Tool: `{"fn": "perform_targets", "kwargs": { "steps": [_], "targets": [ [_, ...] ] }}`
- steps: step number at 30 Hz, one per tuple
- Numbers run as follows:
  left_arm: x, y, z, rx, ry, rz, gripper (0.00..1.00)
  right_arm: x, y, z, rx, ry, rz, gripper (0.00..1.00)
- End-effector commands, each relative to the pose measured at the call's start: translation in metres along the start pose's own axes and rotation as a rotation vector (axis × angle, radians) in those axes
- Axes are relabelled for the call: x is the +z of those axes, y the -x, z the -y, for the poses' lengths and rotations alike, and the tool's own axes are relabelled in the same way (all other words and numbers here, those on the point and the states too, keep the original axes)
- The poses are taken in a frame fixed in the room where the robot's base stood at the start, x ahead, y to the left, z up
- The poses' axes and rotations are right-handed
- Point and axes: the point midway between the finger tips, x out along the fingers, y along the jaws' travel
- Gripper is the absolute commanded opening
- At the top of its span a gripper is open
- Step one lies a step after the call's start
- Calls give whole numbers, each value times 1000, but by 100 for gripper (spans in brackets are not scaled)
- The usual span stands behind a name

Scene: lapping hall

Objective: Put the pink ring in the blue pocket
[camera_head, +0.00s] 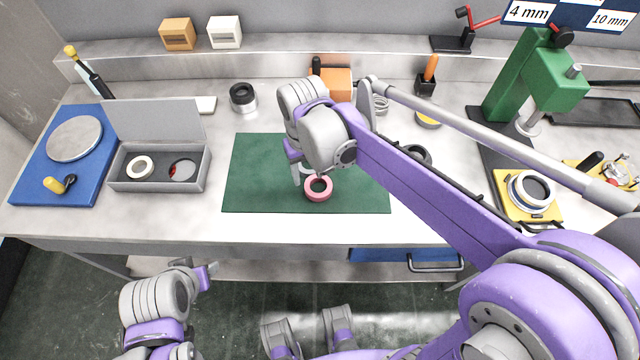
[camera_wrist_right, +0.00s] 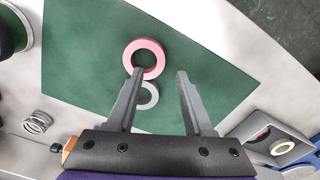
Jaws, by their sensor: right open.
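The pink ring (camera_head: 318,196) lies flat on the green mat (camera_head: 250,190). In the right wrist view the pink ring (camera_wrist_right: 144,43) is just beyond my left-hand fingertip, which overlaps its edge. My right gripper (camera_wrist_right: 160,72) is open above the mat, with nothing between its fingers. A pale ring (camera_wrist_right: 149,103) lies beside the pink one, partly hidden by a finger. The grey open case (camera_head: 158,184) left of the mat holds a white ring and a grey disc with red beside it. I cannot make out a blue pocket. My left gripper (camera_head: 206,275) is low in front of the bench; its jaw state is unclear.
A blue board (camera_head: 90,185) with a round grey plate lies left of the case. A black and silver ring piece (camera_head: 243,102) stands behind the mat. A yellow-based ring stack (camera_head: 530,205) and green stand (camera_head: 515,80) are at right. The front bench strip is clear.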

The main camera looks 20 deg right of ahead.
Motion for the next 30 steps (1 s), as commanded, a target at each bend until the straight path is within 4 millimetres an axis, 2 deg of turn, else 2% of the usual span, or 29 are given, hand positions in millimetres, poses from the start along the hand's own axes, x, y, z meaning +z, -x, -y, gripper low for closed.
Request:
{"fn": "perform_targets", "kwargs": {
  "steps": [7, 15, 23, 24, 26, 30],
  "targets": [
    [1, -2, 0, 0, 0, 1, 50, -1, -21, 1, 0, 0, -1, 52],
    [3, -5, 0, 0, 0, 2, 50, -2, -59, 2, 0, 0, -1, 52],
    [3, -5, 0, 0, 0, 2, 50, -1, -63, 2, 0, 0, -1, 52],
    [3, -5, 0, 0, 0, 2, 50, -1, -63, 2, 0, 0, -1, 50],
    [3, -5, 0, 0, 0, 2, 50, -1, -63, 2, 0, 0, -1, 39],
    [3, -5, 0, 0, 0, 2, 50, -1, -62, 2, 0, 0, -1, 14]
  ]
}}
